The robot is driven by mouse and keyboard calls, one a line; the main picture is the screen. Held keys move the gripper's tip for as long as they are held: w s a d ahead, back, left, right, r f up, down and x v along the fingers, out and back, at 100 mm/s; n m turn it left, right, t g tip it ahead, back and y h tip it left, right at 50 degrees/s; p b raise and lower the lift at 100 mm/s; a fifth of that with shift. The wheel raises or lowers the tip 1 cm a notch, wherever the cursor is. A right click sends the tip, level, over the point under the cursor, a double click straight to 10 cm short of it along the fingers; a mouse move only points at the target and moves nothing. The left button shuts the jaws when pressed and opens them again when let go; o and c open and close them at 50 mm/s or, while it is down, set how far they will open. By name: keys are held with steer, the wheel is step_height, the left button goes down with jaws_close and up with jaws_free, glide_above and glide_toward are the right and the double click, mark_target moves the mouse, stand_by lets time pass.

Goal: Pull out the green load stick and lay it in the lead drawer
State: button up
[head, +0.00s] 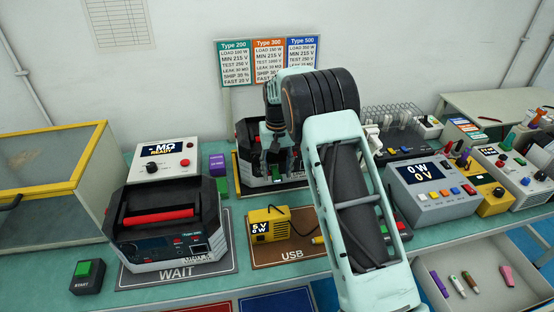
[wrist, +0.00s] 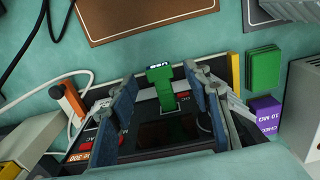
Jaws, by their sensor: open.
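The green load stick (wrist: 161,84) stands out of the front of a dark power station (wrist: 150,140) at the back of the bench. In the head view this station (head: 247,170) is partly hidden by my arm, and the stick (head: 276,173) barely shows. My gripper (wrist: 162,98) is open, with its two fingers on either side of the stick in the wrist view; contact cannot be told. In the head view my gripper (head: 276,145) hangs in front of the station. The open grey drawer (head: 452,259) at the lower right holds several small coloured sticks.
Another station (head: 166,225) sits on the WAIT mat (head: 215,273). A yellow meter (head: 268,225) lies on the USB mat (head: 300,252). A wire rack (head: 395,114), a grey load unit (head: 434,186) and leads crowd the right. A yellow-framed case (head: 50,185) stands left.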

steer(key=shift+f, duration=0.55)
jaws_close()
